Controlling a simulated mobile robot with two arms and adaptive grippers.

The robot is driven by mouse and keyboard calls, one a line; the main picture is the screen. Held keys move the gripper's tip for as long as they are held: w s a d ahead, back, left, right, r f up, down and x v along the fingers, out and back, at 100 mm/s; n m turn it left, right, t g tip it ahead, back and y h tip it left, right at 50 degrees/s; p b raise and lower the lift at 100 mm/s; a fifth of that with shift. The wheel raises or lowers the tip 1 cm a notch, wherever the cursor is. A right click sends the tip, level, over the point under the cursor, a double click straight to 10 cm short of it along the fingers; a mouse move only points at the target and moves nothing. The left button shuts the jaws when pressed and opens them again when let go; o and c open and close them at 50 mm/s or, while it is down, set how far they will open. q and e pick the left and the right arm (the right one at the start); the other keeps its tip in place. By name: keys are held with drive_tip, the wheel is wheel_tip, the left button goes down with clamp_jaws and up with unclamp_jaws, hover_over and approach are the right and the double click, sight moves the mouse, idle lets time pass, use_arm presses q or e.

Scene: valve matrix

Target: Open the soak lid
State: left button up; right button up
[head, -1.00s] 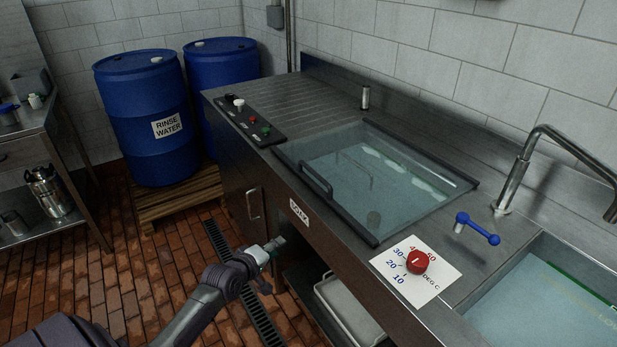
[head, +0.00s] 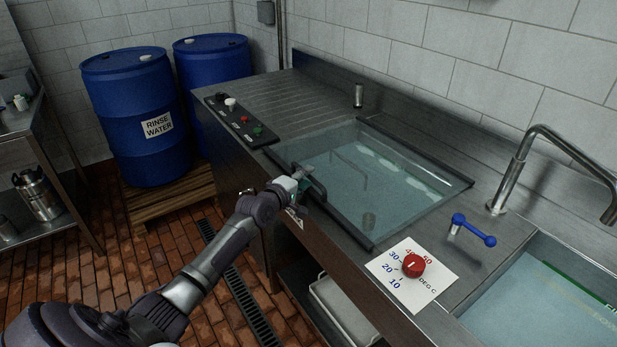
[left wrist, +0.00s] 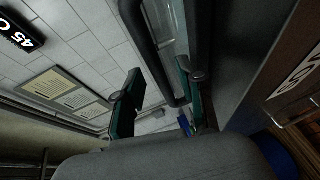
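The soak lid (head: 350,185) is a clear pane in a dark frame, lying flat over the water-filled basin in the counter. Its black bar handle (head: 317,187) is on the front left edge. My left gripper (head: 300,186) is at the handle's left end, partly covering it. In the left wrist view, the two teal-padded fingers (left wrist: 158,88) are spread, and the dark handle bar (left wrist: 150,45) runs into the space between them. I cannot tell whether either finger touches it. The label on the cabinet front is mostly hidden by the gripper. My right gripper is not in view.
A black control strip (head: 240,119) with knobs is left of the lid. A red dial (head: 413,265) on a white plate and a blue lever (head: 474,231) are to its right. A faucet (head: 530,165) stands over the second basin. Blue drums (head: 127,115) stand behind left.

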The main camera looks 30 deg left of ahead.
use_arm(q)
drive_tip(key=shift+w+f, duration=0.2)
drive_tip(key=shift+w, duration=0.75)
clamp_jaws()
